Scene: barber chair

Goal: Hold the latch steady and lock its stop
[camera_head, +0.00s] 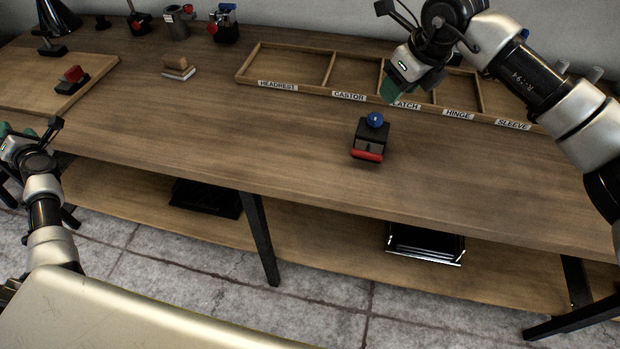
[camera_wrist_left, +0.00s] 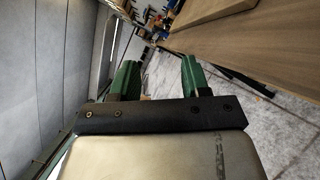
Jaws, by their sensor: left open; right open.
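The latch appears to be the black block (camera_head: 368,146) with a blue round knob on top and a red bar along its front lower edge. It sits upright on the wooden bench, in front of the labelled tray. I cannot tell whether the red bar or the blue knob is its stop. My right gripper (camera_head: 391,92) hangs above and behind the latch, near the tray's LATCH label, apart from the latch. My left gripper (camera_head: 14,132) is at the far left, away from the latch. In the left wrist view its green fingers (camera_wrist_left: 160,75) are spread with nothing between them.
A wooden tray (camera_head: 290,88) with labelled compartments stands behind the latch. A board (camera_head: 93,82) with a red-and-black piece (camera_head: 72,79) lies at left. A small block (camera_head: 178,68) and several devices stand at the back. The bench (camera_head: 250,135) around the latch is clear.

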